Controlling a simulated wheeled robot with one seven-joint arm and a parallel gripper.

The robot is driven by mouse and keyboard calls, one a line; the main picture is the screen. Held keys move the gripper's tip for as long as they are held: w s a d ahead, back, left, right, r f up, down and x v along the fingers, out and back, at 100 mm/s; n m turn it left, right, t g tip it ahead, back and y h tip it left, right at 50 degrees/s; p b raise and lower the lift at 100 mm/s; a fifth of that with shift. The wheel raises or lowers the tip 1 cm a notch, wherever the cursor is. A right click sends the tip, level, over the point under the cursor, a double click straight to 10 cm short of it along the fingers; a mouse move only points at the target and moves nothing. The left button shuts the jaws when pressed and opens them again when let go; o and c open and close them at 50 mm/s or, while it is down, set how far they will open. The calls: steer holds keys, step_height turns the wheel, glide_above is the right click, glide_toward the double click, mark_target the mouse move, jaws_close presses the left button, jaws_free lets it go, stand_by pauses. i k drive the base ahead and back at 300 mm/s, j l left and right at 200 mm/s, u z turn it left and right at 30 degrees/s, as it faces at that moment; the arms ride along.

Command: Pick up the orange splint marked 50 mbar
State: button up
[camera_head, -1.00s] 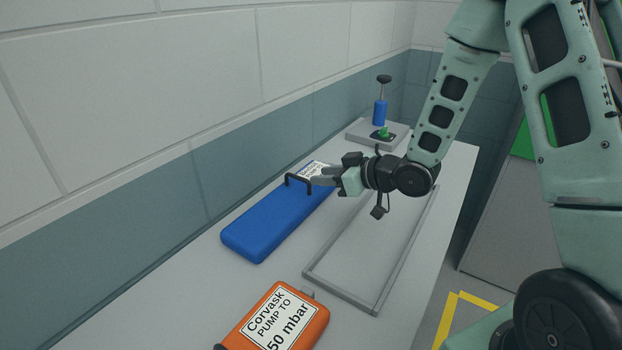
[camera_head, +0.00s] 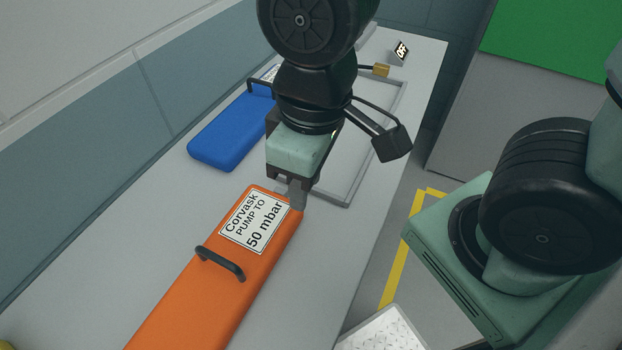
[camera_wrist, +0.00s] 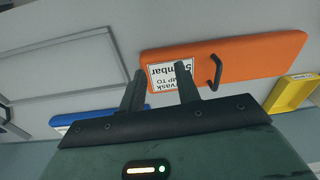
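The orange splint (camera_head: 190,300) lies flat on the grey bench, with a white label reading "Corvask PUMP TO 50 mbar" (camera_head: 252,222) near its far end and a black handle (camera_head: 220,263) across its middle. My gripper (camera_head: 290,190) points down at the splint's far end, beside the label. In the wrist view my gripper (camera_wrist: 160,85) has its two fingers apart with nothing between them. There the orange splint (camera_wrist: 265,60) extends right, and its handle (camera_wrist: 215,72) is right of the fingers. I cannot tell whether a fingertip touches the splint.
A blue splint (camera_head: 222,132) lies behind, near the wall. An empty grey frame (camera_head: 392,115) lies right of it, partly hidden by my arm. A yellow tray (camera_wrist: 292,93) is beside the orange splint in the wrist view. The bench ends on the right, above the floor.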

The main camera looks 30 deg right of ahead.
mark_target(206, 305)
steer(key=k+j+z, duration=0.6)
steer(key=z, duration=0.15)
steer(key=k+j+z, duration=0.1)
steer(key=k+z, duration=0.3)
